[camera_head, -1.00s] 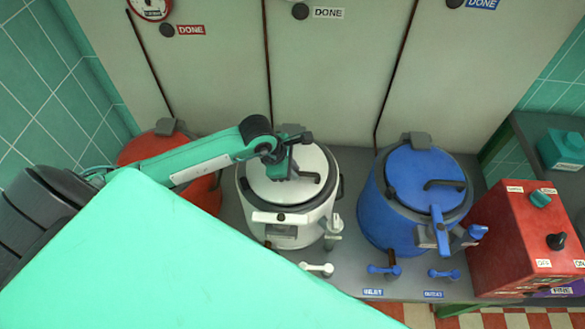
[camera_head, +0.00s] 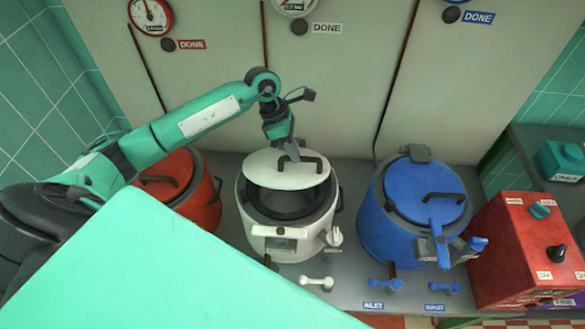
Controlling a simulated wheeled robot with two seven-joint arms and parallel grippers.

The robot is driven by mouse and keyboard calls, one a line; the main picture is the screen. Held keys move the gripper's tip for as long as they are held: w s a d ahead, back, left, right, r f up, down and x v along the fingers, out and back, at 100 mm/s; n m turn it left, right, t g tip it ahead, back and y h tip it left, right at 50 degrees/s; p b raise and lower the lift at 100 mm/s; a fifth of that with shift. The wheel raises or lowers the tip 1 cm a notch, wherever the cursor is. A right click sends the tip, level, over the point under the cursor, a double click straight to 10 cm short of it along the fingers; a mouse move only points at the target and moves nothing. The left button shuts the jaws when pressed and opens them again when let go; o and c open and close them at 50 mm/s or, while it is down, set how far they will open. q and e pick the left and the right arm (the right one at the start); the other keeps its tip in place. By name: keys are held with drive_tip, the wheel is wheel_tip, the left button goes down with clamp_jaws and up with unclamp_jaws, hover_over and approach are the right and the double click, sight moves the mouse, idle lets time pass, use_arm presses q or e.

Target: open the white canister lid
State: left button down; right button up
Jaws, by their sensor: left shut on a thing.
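The white canister (camera_head: 285,237) stands on the grey bench between a red one and a blue one. Its white lid (camera_head: 270,172) is raised and tilted, with a gap at the front that shows the dark inside (camera_head: 283,203). The lid has a dark handle (camera_head: 314,161). My left gripper (camera_head: 292,155) is above the lid and shut on the handle; its fingertips are partly hard to make out. My right gripper is not in view.
The red canister (camera_head: 205,205) is at left and the blue canister (camera_head: 400,225) at right, both lidded. A red control box (camera_head: 505,245) stands far right. Small valve handles, such as the white one (camera_head: 316,282), line the bench front. A pale panel wall (camera_head: 335,90) is close behind.

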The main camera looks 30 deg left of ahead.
use_arm(q)
drive_tip(key=w+a+r+b, duration=0.3)
drive_tip(key=w+b, duration=0.1)
drive_tip(key=w, duration=0.3)
drive_tip(key=w+a+r+g+b, duration=0.1)
drive_tip(key=w+a+r+b, duration=0.3)
drive_tip(key=w, duration=0.3)
drive_tip(key=shift+w+a+b, duration=0.15)
drive_tip(key=shift+w+b, duration=0.15)
drive_tip(key=shift+w, duration=0.05)
drive_tip(key=c, duration=1.4)
unclamp_jaws()
drive_tip(key=shift+w+f, duration=0.1)
drive_tip(key=shift+w, duration=0.05)
drive_tip(key=b+v, duration=0.2)
drive_tip(key=v, duration=1.2)
drive_tip(key=shift+a, duration=0.3)
